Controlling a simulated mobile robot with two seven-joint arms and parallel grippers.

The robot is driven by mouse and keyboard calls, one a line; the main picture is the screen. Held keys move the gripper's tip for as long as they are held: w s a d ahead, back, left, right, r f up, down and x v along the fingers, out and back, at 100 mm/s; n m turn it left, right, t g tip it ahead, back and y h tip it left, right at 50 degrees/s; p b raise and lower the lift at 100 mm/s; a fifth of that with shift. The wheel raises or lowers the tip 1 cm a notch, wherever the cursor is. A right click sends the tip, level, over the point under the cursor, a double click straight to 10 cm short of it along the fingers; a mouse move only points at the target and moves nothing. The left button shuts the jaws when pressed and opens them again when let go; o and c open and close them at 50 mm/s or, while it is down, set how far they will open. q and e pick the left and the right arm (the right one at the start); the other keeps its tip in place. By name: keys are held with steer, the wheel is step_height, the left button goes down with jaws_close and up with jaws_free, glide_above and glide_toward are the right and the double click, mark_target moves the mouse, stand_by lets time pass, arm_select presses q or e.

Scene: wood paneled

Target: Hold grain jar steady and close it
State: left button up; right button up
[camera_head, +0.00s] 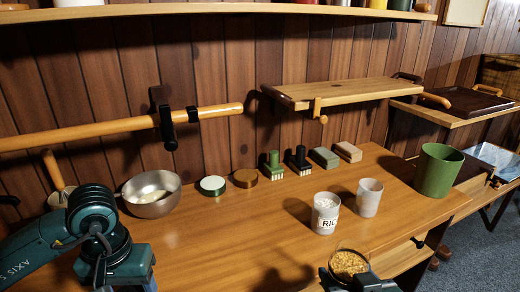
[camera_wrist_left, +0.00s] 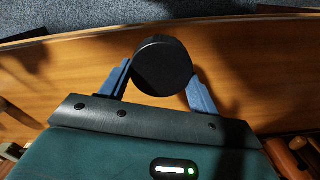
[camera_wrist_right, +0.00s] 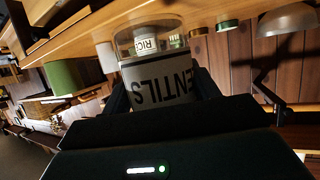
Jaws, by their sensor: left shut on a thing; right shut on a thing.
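The grain jar (camera_head: 348,262) is a clear open jar of golden grain at the bottom edge of the head view. In the right wrist view the jar (camera_wrist_right: 160,78) shows a white label reading "ENTILS", partly hidden. My right gripper (camera_head: 362,284) is shut on it from the near side; its fingers (camera_wrist_right: 163,95) sit on both sides of the jar. A round black lid (camera_wrist_left: 163,66) is between the fingers of my left gripper (camera_wrist_left: 160,72), which is shut on it. In the head view the left gripper's body shows at bottom left, but its fingertips and lid are out of frame.
A rice jar (camera_head: 325,213), another jar (camera_head: 368,198) and a green pot (camera_head: 438,170) stand right of centre. A metal bowl (camera_head: 152,194), a green lid (camera_head: 212,186), a brown lid (camera_head: 245,178) and brushes (camera_head: 273,166) stand along the back. The middle front of the wooden counter (camera_head: 230,240) is clear.

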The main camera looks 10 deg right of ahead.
steer(key=shift+a, duration=0.1)
steer(key=w+a+r+n+g+y, duration=0.1)
steer(key=w+a+n+g+y, duration=0.1)
steer(key=a+n+y, duration=0.6)
steer(key=a+g, duration=0.1)
steer(key=a, duration=0.5)
steer(key=shift+w+a+y, duration=0.15)
steer(key=shift+w+y, duration=0.1)
steer(key=shift+y, duration=0.15)
arm_select(q)
steer(key=w+d+r+m, duration=0.1)
steer(key=d+r+m, duration=0.1)
steer(key=d+r, duration=0.7)
steer(key=w+d+r+m, duration=0.2)
steer(key=d+r, duration=0.7)
steer(key=d, duration=0.6)
steer(key=shift+d, duration=0.4)
steer(key=shift+f, duration=0.1)
steer(key=shift+f, duration=2)
